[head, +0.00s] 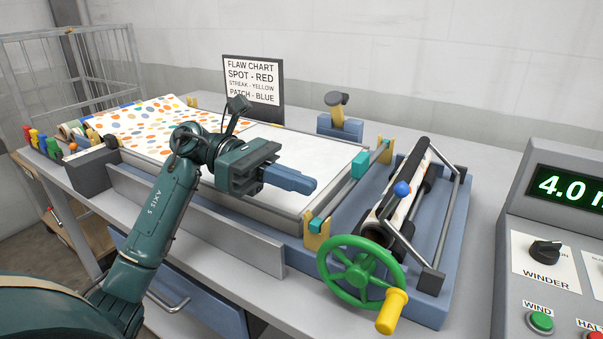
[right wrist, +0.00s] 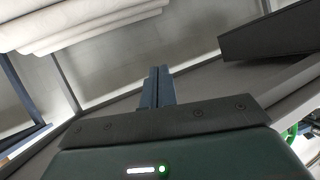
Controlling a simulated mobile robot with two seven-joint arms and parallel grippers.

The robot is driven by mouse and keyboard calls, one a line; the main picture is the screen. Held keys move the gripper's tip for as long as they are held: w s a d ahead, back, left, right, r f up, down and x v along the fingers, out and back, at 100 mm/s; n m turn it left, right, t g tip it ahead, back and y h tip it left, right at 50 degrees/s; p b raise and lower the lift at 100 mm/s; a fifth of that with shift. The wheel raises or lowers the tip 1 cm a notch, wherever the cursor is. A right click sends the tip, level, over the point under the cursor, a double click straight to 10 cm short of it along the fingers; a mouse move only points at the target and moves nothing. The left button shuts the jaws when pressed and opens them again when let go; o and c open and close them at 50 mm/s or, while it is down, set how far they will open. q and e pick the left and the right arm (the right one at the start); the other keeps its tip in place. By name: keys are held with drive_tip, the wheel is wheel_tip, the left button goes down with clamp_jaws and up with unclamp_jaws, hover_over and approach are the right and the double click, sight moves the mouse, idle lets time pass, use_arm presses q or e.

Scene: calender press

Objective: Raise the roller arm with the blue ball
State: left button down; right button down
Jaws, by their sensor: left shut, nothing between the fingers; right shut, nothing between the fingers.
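My right gripper (right wrist: 159,72) shows only in the right wrist view, shut and empty, pointing at a grey surface.
The handwheel's yellow handle (head: 392,311) sticks out at the front. A control box (head: 557,215) with a green display stands at the right. A flaw chart (head: 254,85) stands behind the bed. White rolls (right wrist: 75,22) show in the right wrist view.

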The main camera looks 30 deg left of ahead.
use_arm(q)
drive_tip(key=p, duration=0.2)
approach(394, 196)
drive_tip(key=d+f, duration=0.1)
drive_tip(key=d, duration=0.1)
drive_tip(key=d+f, duration=0.1)
drive_tip(key=f, duration=0.1)
drive_tip(key=shift+d, duration=0.35)
drive_tip(key=shift+w+d+r, duration=0.1)
drive_tip(key=shift+d+r, duration=0.75)
drive_tip(key=shift+d, duration=0.05)
drive_tip(key=shift+d+r, duration=0.15)
drive_tip(key=shift+d, duration=0.1)
drive_tip(key=shift+d+p, duration=0.15)
drive_tip(key=shift+p, duration=0.15)
use_arm(e)
drive_tip(key=shift+w+a+g, duration=0.3)
drive_tip(key=shift+w+g, duration=0.05)
drive_tip(key=shift+g, duration=0.15)
use_arm(q)
drive_tip(key=shift+r, duration=0.15)
use_arm(e)
drive_tip(key=shift+s+r, duration=0.1)
drive_tip(key=shift+r, duration=0.05)
